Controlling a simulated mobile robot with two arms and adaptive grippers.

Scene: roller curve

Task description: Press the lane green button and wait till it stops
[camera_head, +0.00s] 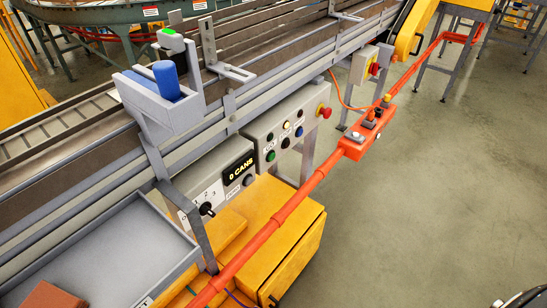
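A grey control panel (284,130) is mounted on the side of the conveyor, near the middle of the view. I cannot read the small panel label. A red mushroom button (323,111) sticks out at the panel's right end. A dark piece cut off at the bottom right corner may be part of my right gripper (525,299); it is far from the panel. My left gripper is not in view.
A counter box (240,167) reading "0 CANS" is left of the panel. An orange-red rail (295,203) with a red button box (366,134) runs in front. A blue cylinder (166,80) stands in a grey bracket (143,97). The floor (440,200) at right is clear.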

